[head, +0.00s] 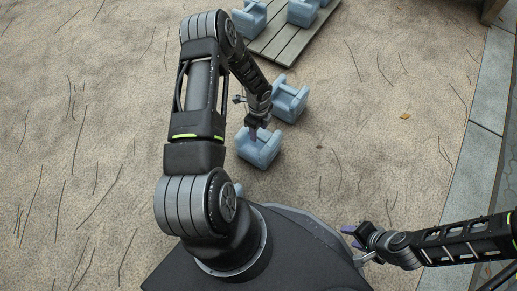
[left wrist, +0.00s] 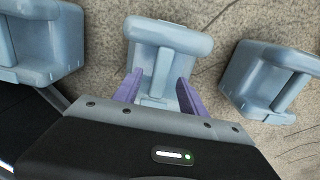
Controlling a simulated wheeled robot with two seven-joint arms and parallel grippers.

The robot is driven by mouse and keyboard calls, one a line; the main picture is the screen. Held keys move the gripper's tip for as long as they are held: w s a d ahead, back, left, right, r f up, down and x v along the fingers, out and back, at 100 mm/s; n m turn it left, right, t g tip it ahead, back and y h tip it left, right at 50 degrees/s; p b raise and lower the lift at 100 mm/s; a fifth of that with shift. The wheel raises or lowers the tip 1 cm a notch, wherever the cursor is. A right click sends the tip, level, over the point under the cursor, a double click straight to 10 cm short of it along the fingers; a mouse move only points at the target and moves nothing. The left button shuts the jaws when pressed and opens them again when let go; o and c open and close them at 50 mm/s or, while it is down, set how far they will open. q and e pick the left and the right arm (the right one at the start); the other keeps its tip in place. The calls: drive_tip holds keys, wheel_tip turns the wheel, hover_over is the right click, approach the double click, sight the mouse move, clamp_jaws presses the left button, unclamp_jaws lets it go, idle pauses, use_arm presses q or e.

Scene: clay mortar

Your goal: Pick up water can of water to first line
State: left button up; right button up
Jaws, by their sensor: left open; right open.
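A pale blue water can (head: 258,151) stands on the sandy ground in front of my base. My left gripper (head: 253,133) is open right at this can. In the left wrist view its purple fingers (left wrist: 157,92) are spread on either side of the can's middle (left wrist: 170,38); I cannot tell whether they touch it. A second blue can (head: 291,101) stands just behind to the right. In the left wrist view more blue cans show at the left (left wrist: 45,48) and right (left wrist: 262,80). My right gripper (head: 352,236) is open and empty, low at the right.
A grey slatted pallet (head: 284,40) at the top holds blue cans (head: 250,18), cut off by the frame edge. A bit of blue (head: 239,188) shows beside my left arm, mostly hidden. A stone edge (head: 477,150) runs along the right. The sand between is open, with twigs.

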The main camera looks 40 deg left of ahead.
sight(259, 143)
use_arm(q)
wheel_tip(259, 143, down, 5)
drive_tip(key=b, duration=0.2)
drive_tip(key=shift+f+b, duration=0.1)
drive_tip(key=shift+b, duration=0.25)
drive_tip(key=shift+c, duration=0.6)
clamp_jaws()
idle(1.0)
